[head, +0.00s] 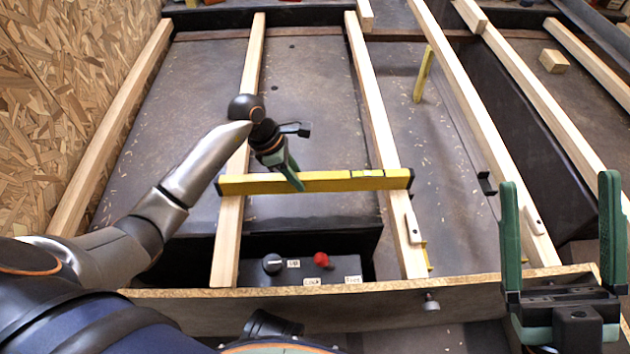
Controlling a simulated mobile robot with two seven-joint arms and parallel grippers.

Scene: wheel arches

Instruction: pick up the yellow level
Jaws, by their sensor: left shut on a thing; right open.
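The yellow level (345,181) is a long yellow bar with dark end caps and a vial window right of its middle. It lies crosswise over two light wooden battens in the middle of the head view. My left gripper (291,180) reaches in from the left and is shut on the level, left of its middle. Its green finger crosses the level's face; the far finger is hidden. My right gripper (562,245) stands at the lower right, with its green fingers wide apart and empty, away from the level.
A chipboard edge (370,291) runs across the front. A yellow strip (423,74) leans further back. A wood block (554,61) lies at the back right.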

